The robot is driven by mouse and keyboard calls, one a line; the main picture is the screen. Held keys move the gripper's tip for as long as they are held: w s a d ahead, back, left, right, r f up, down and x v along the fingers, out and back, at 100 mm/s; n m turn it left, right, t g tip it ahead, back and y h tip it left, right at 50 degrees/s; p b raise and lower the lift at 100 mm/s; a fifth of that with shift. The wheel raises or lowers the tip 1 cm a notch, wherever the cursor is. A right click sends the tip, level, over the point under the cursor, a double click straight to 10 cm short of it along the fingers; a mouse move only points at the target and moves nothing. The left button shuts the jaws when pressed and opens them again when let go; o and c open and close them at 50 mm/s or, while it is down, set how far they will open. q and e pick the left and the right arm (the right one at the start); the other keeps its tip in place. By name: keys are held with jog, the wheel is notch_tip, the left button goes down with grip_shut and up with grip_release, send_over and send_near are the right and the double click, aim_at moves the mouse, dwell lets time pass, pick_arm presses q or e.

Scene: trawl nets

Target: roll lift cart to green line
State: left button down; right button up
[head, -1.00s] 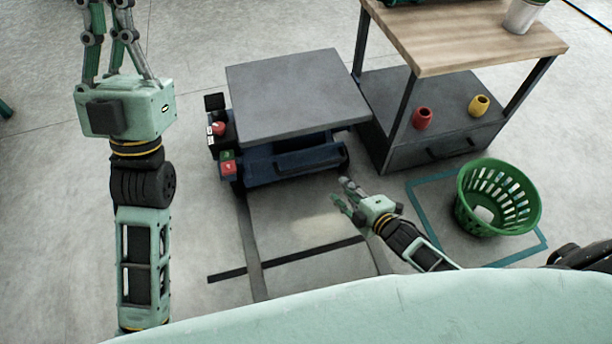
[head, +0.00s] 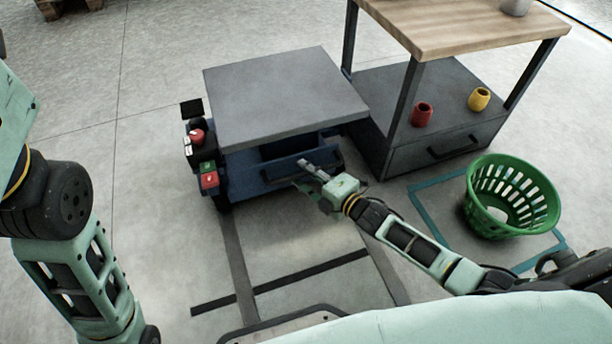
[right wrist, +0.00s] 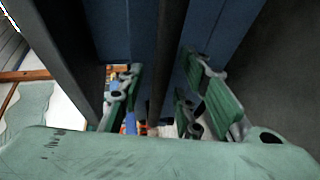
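The lift cart has a flat grey platform (head: 285,95) on a blue base (head: 245,172), with a dark handle on its near side. My right gripper (head: 308,176) is at that handle. In the right wrist view, its green fingers (right wrist: 165,100) stand apart on either side of the dark handle bar (right wrist: 168,60), and I see no firm closing on it. My left arm shows at the left edge, with its fingers out of the picture. I see no clearly green line; a teal line (head: 428,212) runs on the floor around a basket.
A green basket (head: 480,222) stands inside the teal outline. A wood-topped bench (head: 450,25) at right holds a red cup (head: 421,114) and a yellow cup (head: 479,99) on its lower shelf. Dark lines (head: 282,284) mark the floor before the cart. Floor left of the cart is clear.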

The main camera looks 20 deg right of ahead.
jog(key=shift+w+a, duration=0.1)
jog(key=shift+w, duration=0.1)
grip_shut()
dwell(0.6)
